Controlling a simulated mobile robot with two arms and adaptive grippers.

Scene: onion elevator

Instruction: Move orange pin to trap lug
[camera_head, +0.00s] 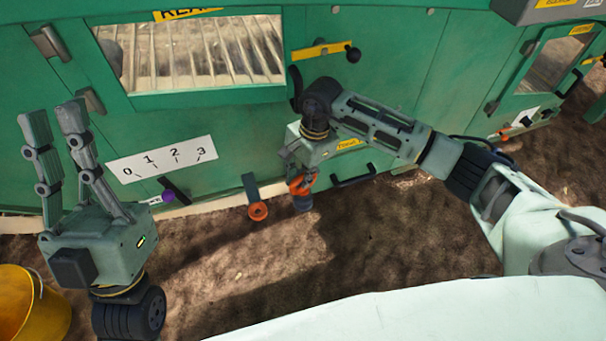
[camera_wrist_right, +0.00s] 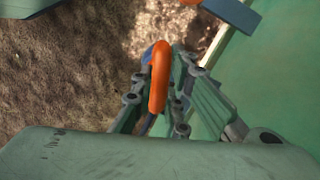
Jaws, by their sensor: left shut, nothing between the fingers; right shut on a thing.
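My right gripper (camera_head: 303,196) is shut on an orange pin (camera_head: 301,184), low in front of the green machine. In the right wrist view the pin's orange loop (camera_wrist_right: 158,78) stands between the fingers (camera_wrist_right: 168,55). The pin's lower end is hidden. A blue-grey lug (camera_head: 250,186) with an orange ring (camera_head: 258,211) is on the machine's lower edge, just left of the right gripper and apart from it. A blue-grey block (camera_wrist_right: 233,12) also shows at the top of the right wrist view. My left gripper (camera_head: 54,112) is shut and empty, fingers up, at the left.
The green machine (camera_head: 400,60) fills the back, with a 0-to-3 scale (camera_head: 163,158), a purple-tipped lever (camera_head: 168,196) and a black handle (camera_head: 353,177). A yellow bucket (camera_head: 35,305) stands at lower left. Bare brown ground (camera_head: 230,260) lies in front.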

